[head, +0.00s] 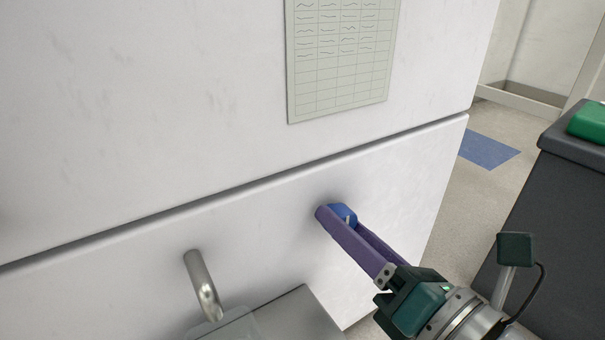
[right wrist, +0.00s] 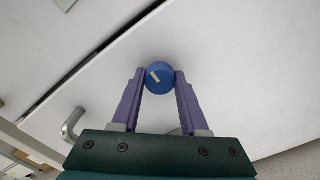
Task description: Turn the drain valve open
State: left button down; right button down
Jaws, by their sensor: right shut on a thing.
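The drain valve is a blue round knob (head: 344,214) with a pale pointer mark, on the lower white panel. It also shows in the right wrist view (right wrist: 159,78), where the pale mark sits tilted on its face. My right gripper (head: 332,214) has its two purple fingers on either side of the knob, shut on it. In the right wrist view the fingertips (right wrist: 159,74) touch the knob's left and right sides. A bent metal drain pipe (head: 203,286) comes out of the panel to the left of the knob. My left gripper is not in view.
A grey box-like surface (head: 290,318) lies below the pipe. A chart sheet (head: 340,55) hangs on the upper panel. A dark cabinet (head: 560,200) with a green object (head: 590,122) stands at the right. Open floor with a blue patch (head: 488,150) lies between.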

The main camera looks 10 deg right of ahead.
jog(key=shift+m, duration=0.3)
jog(key=m+p, duration=0.4)
jog(key=m, duration=1.3)
jog(key=shift+p, duration=0.35)
jog(key=shift+m, duration=0.3)
jog(key=shift+c, duration=2.1)
grip_release()
